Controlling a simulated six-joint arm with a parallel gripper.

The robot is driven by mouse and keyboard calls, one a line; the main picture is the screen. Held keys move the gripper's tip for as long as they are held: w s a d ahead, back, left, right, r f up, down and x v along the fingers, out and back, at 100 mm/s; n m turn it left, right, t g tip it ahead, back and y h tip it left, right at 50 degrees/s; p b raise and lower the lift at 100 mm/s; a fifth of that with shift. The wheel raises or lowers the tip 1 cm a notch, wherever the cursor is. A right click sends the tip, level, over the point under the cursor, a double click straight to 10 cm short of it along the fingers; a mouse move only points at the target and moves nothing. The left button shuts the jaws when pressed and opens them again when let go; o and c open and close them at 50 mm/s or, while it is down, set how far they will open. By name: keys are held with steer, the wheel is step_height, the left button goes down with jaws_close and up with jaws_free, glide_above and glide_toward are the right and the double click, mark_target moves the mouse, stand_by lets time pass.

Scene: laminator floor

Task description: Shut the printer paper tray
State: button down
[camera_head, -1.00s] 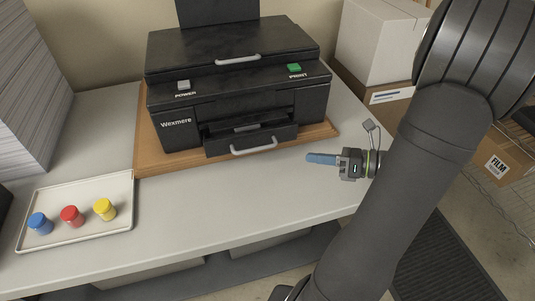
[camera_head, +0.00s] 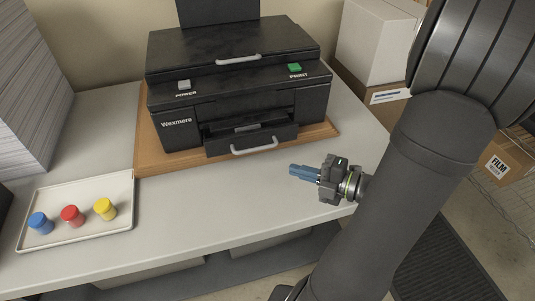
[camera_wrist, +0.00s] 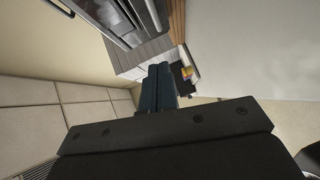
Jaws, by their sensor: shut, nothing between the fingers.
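The black Wexmere printer (camera_head: 235,90) stands on a wooden board on the table. Its paper tray (camera_head: 252,141) sticks out at the front, with a light grey handle (camera_head: 254,147) on its face. My gripper (camera_head: 293,170) is in front of the tray and to its right, apart from it, pointing left. Its blue fingers are shut and empty. In the wrist view the shut fingers (camera_wrist: 158,86) show in the middle, with part of the printer (camera_wrist: 120,15) at the top.
A pale tray (camera_head: 75,240) with blue, red and yellow capped jars lies on the table at left. The wooden board (camera_head: 150,150) extends around the printer. Boxes (camera_head: 380,45) stand at right. The table front is clear.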

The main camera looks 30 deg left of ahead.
mark_target(255, 139)
steer(key=a, duration=0.3)
steer(key=w+a+f, duration=0.1)
steer(key=a, duration=0.5)
steer(key=shift+w+a+f, duration=0.3)
steer(key=shift+w+f, duration=0.05)
steer(key=shift+w+a+f, duration=0.15)
steer(key=shift+w+a, duration=0.25)
steer(key=w+a, duration=0.3)
steer(key=shift+a, duration=0.1)
steer(key=shift+w, duration=0.25)
steer(key=shift+a, duration=0.1)
